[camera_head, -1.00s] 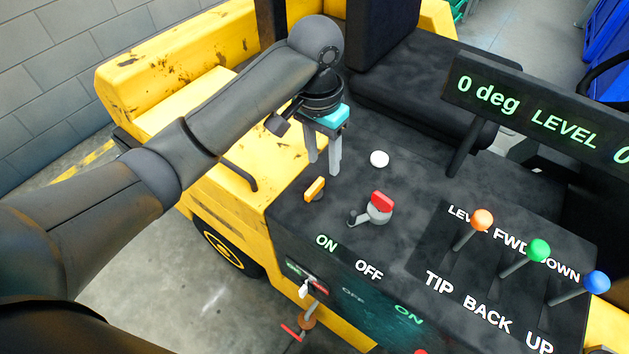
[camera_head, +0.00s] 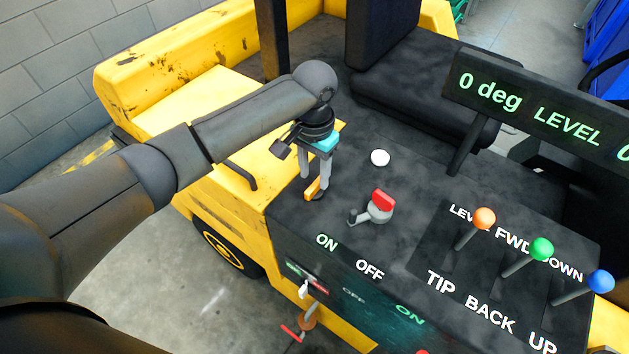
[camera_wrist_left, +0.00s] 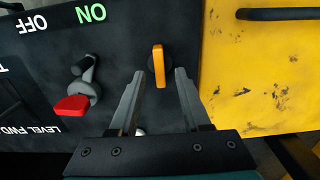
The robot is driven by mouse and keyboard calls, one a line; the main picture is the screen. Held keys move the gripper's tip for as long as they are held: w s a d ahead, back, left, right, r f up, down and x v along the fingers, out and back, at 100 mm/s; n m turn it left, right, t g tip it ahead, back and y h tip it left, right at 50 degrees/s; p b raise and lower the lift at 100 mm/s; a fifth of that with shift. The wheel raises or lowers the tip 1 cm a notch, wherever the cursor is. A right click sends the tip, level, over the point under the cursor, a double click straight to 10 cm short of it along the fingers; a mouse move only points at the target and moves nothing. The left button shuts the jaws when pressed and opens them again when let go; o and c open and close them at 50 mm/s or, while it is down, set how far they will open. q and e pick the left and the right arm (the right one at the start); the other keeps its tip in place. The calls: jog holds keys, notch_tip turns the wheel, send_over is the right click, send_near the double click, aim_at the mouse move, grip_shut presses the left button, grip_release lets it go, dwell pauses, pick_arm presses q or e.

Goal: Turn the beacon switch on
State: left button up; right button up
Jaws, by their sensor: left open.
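An orange switch handle (camera_head: 311,191), which I take to be the beacon switch, stands on the left edge of the black control panel (camera_head: 345,235). My left gripper (camera_head: 313,186) is open and points down at it. In the left wrist view the orange handle (camera_wrist_left: 158,66) lies between the two fingertips (camera_wrist_left: 159,73), with a gap on either side. The fingers partly hide the handle in the head view. I cannot tell how deep it sits between them. My right gripper is not in view.
A red-handled rotary switch (camera_head: 381,202) and a white button (camera_head: 380,158) stand to the right. Levers with orange (camera_head: 485,218), green (camera_head: 542,248) and blue (camera_head: 601,281) knobs are farther right. A black rail (camera_head: 243,175) is on the yellow body.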

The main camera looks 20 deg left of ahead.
aim_at(314, 184)
pick_arm(q)
jog(key=shift+f, duration=1.55)
grip_shut()
